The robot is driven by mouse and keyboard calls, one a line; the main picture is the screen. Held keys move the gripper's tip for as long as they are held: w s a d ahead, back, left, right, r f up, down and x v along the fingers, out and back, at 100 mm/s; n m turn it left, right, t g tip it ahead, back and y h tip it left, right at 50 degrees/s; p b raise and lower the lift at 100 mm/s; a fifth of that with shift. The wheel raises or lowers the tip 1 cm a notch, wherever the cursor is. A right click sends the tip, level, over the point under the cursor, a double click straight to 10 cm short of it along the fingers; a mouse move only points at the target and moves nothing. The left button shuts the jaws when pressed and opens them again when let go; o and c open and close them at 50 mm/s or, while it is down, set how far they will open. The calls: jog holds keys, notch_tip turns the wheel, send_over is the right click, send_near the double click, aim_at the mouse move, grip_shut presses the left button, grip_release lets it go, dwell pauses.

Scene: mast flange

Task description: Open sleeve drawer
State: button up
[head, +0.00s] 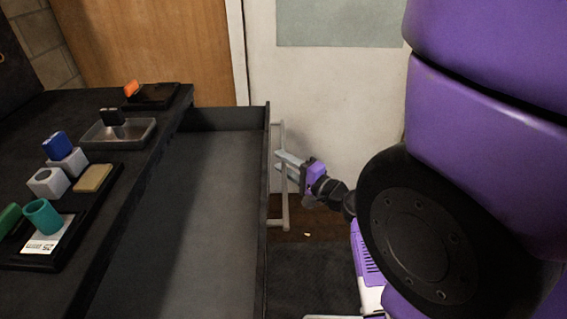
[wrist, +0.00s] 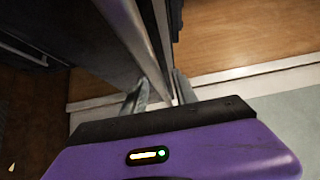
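The drawer (head: 205,211) is dark and stands pulled well out from the black counter, and the visible part of its inside is empty. A pale bar handle (head: 280,176) runs along its front, and it also shows in the wrist view (wrist: 137,33). My gripper (head: 287,162) is at the handle, reaching it from the right. In the wrist view my gripper's fingers (wrist: 163,93) stand apart with the bar running down between them. A gap shows between the left finger and the bar. Contact on the right side is unclear.
The counter (head: 130,178) holds a black tray (head: 84,222) with a teal cup (head: 43,217) and small blocks, a grey metal tray (head: 137,134), and an orange item (head: 132,88) on a black base. A pale wall panel and wooden door stand behind.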

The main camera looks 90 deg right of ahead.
jog(key=v, duration=0.7)
jog(key=shift+s+a+b, duration=0.25)
jog(key=shift+a+b, duration=0.05)
jog(key=shift+b, duration=0.1)
dwell(0.4)
